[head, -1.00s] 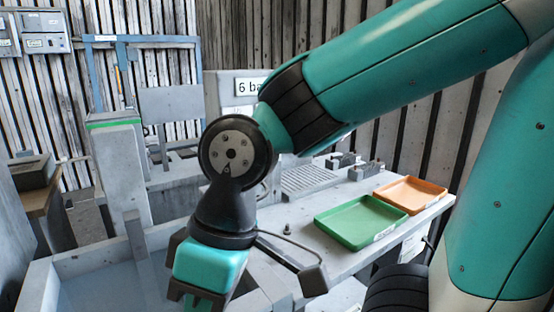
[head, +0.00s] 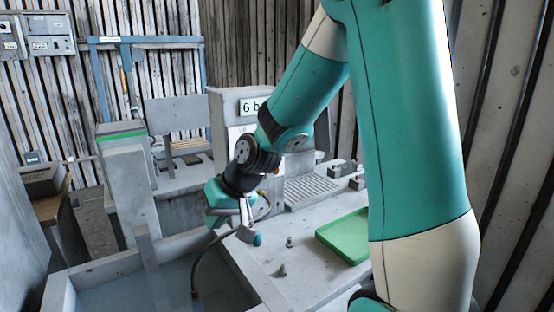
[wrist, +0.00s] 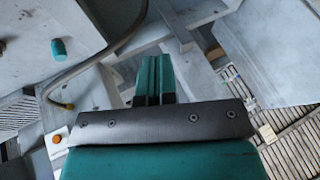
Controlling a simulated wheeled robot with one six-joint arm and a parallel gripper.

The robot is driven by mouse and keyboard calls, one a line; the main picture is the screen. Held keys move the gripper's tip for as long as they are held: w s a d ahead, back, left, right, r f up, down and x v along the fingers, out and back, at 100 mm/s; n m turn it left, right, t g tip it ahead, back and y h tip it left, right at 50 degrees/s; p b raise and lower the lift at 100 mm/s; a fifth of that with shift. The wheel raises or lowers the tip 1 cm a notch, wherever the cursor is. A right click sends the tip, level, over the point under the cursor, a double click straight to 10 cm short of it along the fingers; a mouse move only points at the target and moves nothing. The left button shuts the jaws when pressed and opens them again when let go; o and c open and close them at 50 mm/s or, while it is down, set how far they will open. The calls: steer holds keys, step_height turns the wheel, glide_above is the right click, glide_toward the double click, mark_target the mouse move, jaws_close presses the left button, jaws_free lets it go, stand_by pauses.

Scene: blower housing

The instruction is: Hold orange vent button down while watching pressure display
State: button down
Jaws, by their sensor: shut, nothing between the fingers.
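The orange vent button (wrist: 57,139) is a small round dot on a white panel at the lower left of the wrist view. In the head view, a small orange spot (head: 276,171) shows beside my wrist, mostly hidden by it. My gripper (wrist: 155,78) has its teal fingers shut with nothing between them, and they are apart from the button. In the head view my gripper (head: 213,220) hangs in front of the grey housing, over the tank edge. A light display plate (head: 252,106) on the housing reads "6 b", its right end covered by my arm.
A dark hose with a brass end (wrist: 68,106) curves near my gripper, beside a teal-tipped handle (wrist: 58,47). The grey tank (head: 110,265) lies at front left. A green tray (head: 345,236) sits on the bench, partly behind my arm. Two small pegs stand on the bench.

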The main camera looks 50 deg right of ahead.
mark_target(276, 171)
steer(key=d+f+m+t+h+p, duration=0.1)
steer(key=d+f+m+h+p, duration=0.1)
steer(key=d, duration=1.2)
steer(key=d+f+m+t+h+p, duration=0.1)
steer(key=d+m, duration=0.6)
steer(key=d, duration=0.8)
steer(key=w+f+h+p, duration=0.1)
steer(key=h+p, duration=0.1)
steer(key=h, duration=0.1)
steer(key=shift+d+f+t+p, duration=0.15)
steer(key=shift+f+t+p, duration=0.05)
steer(key=shift+t+p, duration=0.2)
steer(key=w+d+p, duration=0.1)
steer(key=w+d, duration=0.1)
steer(key=w, duration=0.6)
steer(key=shift+w, duration=0.25)
steer(key=shift+w, duration=0.15)
steer(key=shift+w, duration=0.3)
